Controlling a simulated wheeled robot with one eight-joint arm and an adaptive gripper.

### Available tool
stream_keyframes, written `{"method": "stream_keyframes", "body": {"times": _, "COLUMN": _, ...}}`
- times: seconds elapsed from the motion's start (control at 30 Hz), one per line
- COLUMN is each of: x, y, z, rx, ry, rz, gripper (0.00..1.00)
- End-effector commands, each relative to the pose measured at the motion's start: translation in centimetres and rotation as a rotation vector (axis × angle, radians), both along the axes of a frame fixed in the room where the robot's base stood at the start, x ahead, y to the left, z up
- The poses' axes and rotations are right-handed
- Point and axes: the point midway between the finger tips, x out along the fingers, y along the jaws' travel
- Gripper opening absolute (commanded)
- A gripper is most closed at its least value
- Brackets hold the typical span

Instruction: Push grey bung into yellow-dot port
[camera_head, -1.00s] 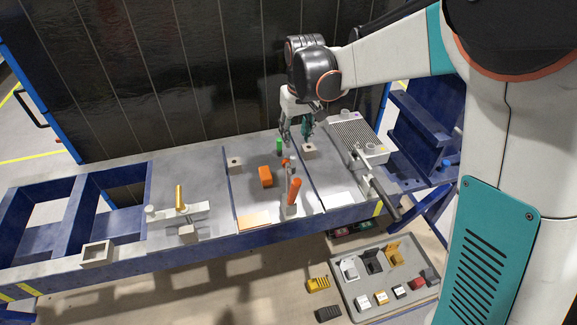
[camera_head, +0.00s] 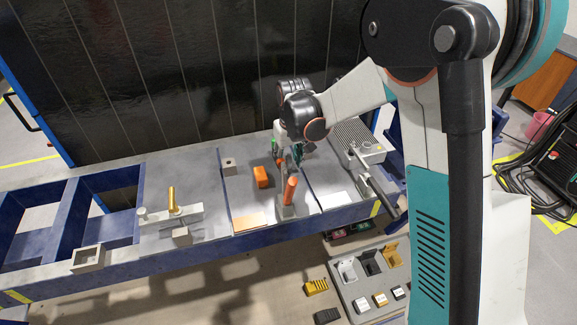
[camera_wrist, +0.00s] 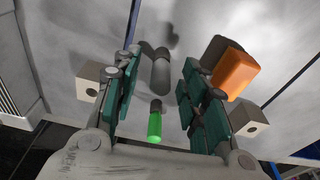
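A grey cylinder (camera_wrist: 160,72), which looks like the grey bung, shows between my fingers in the wrist view. My gripper (camera_wrist: 162,62) is open, with a finger on either side of the cylinder and a visible gap to each. A bright green cylinder (camera_wrist: 155,124) stands close by; it also shows beside my gripper (camera_head: 291,155) in the head view (camera_head: 275,145). I cannot make out a yellow dot or its port in either view. In the head view, my wrist and fingers hide most of the spot below them.
An orange block (camera_head: 261,177) and a small pale holed cube (camera_head: 229,165) lie left of my gripper. An orange-handled clamp (camera_head: 290,189) stands in front. A fixture with a yellow upright (camera_head: 172,199) is farther left. A parts tray (camera_head: 345,290) is below the bench.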

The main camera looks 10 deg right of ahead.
Motion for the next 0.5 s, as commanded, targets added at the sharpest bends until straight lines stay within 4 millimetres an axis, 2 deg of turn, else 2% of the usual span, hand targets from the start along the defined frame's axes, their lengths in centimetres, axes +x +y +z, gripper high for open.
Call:
{"method": "stream_keyframes", "body": {"times": 0.13, "x": -0.01, "y": 0.01, "z": 0.06, "rx": 0.000, "ry": 0.000, "rz": 0.000, "gripper": 0.40}}
{"method": "stream_keyframes", "body": {"times": 0.17, "x": -0.01, "y": 0.01, "z": 0.07, "rx": 0.000, "ry": 0.000, "rz": 0.000, "gripper": 0.35}}
{"method": "stream_keyframes", "body": {"times": 0.3, "x": -0.01, "y": 0.00, "z": 0.08, "rx": 0.000, "ry": 0.000, "rz": 0.000, "gripper": 0.03}}
{"method": "stream_keyframes", "body": {"times": 0.33, "x": -0.01, "y": 0.00, "z": 0.08, "rx": 0.000, "ry": 0.000, "rz": 0.000, "gripper": 0.00}}
{"method": "stream_keyframes", "body": {"times": 0.5, "x": -0.01, "y": 0.00, "z": 0.09, "rx": 0.000, "ry": 0.000, "rz": 0.000, "gripper": 0.00}}
